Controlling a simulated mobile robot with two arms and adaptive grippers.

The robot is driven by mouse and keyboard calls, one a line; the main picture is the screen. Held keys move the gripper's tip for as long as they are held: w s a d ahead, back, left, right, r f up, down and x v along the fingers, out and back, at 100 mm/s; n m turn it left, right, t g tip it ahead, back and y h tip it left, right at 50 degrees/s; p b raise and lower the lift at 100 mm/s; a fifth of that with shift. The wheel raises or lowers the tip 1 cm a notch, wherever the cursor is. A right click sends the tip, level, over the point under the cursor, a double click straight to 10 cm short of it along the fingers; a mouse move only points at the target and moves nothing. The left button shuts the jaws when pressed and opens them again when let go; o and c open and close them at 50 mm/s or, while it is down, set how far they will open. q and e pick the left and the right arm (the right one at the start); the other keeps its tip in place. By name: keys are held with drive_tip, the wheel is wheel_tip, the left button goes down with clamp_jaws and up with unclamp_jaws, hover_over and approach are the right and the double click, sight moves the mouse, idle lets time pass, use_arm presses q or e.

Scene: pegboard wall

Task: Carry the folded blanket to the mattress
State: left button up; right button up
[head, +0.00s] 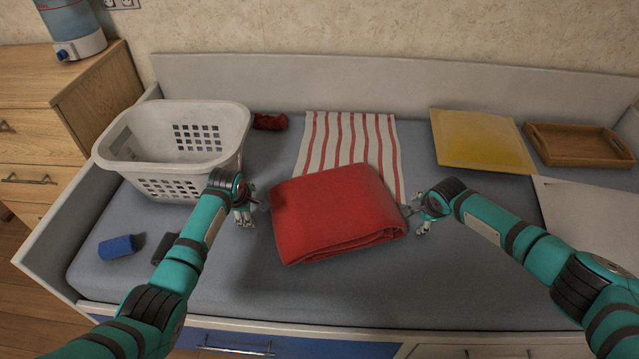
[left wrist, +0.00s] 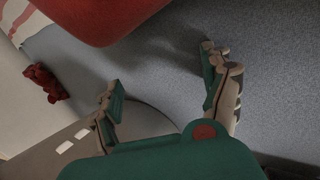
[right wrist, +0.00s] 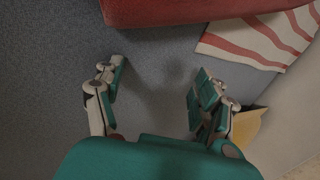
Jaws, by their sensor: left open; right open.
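The folded red blanket (head: 335,212) is in the middle of the head view, over the blue-grey mattress (head: 470,275). A shadow lies on the mattress at its left. I cannot tell whether its whole underside touches the mattress. My left gripper (head: 250,207) is open just left of the blanket, and my right gripper (head: 414,213) is open at its right side. In the left wrist view the blanket (left wrist: 105,15) is beyond the open, empty fingers (left wrist: 160,72). In the right wrist view the blanket (right wrist: 180,10) is beyond the open, empty fingers (right wrist: 158,70).
A striped cloth (head: 350,138) lies behind the blanket. A yellow cushion (head: 482,140) and wooden tray (head: 578,145) are back right.

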drive_tip(key=shift+o, duration=0.4)
drive_tip(key=shift+d, duration=0.1)
drive_tip(key=shift+r, duration=0.1)
use_arm(q)
drive_tip(key=v, duration=1.2)
use_arm(e)
drive_tip(key=v, duration=1.1)
drive_tip(key=shift+s+r, duration=0.25)
drive_tip(key=shift+r, duration=0.05)
